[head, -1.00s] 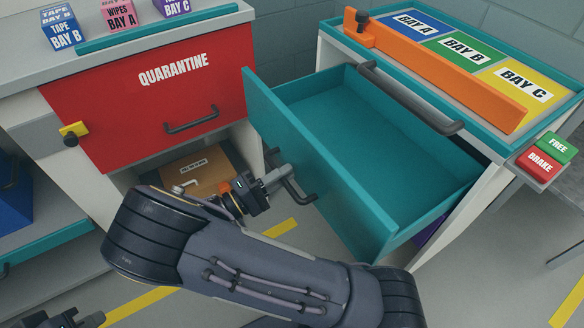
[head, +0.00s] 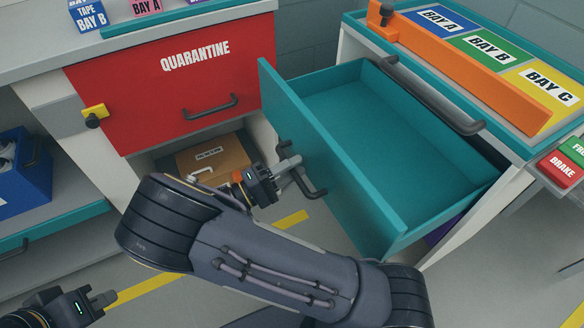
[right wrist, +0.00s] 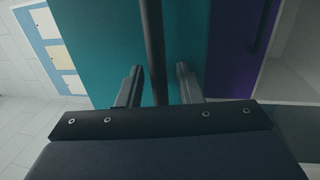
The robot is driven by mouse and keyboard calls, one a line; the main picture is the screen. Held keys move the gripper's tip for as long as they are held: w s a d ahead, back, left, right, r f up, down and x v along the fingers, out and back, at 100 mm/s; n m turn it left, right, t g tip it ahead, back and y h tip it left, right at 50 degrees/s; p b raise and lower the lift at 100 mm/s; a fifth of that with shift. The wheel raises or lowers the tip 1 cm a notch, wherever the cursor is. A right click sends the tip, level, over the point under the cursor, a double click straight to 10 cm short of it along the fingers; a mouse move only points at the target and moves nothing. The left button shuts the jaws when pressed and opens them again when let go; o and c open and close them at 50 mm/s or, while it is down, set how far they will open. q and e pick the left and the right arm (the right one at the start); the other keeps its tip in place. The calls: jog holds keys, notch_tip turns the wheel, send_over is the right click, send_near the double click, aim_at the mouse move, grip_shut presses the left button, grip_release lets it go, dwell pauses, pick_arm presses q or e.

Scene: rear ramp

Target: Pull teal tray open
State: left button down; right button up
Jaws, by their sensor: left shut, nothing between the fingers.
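The teal tray (head: 390,150) is a deep drawer that stands pulled well out of the right-hand cabinet, its inside empty. Its dark bar handle (head: 313,185) is on the front panel, which faces left. My right gripper (head: 289,166) is at this handle. In the right wrist view the handle bar (right wrist: 152,45) runs between the two spread fingers (right wrist: 160,85), with gaps visible on both sides. My left gripper (head: 100,298) is shut and empty at the lower left, far from the tray.
The red QUARANTINE front (head: 165,90) is beside the tray, above an open shelf with a brown box (head: 215,160). The cabinet top holds an orange bar (head: 470,75) and bay panels. A blue bin (head: 20,175) stands at left. Grey floor lies below.

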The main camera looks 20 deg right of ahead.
jog(key=v, duration=0.7)
jog(key=shift+a+p, duration=0.4)
jog(key=shift+p, duration=0.05)
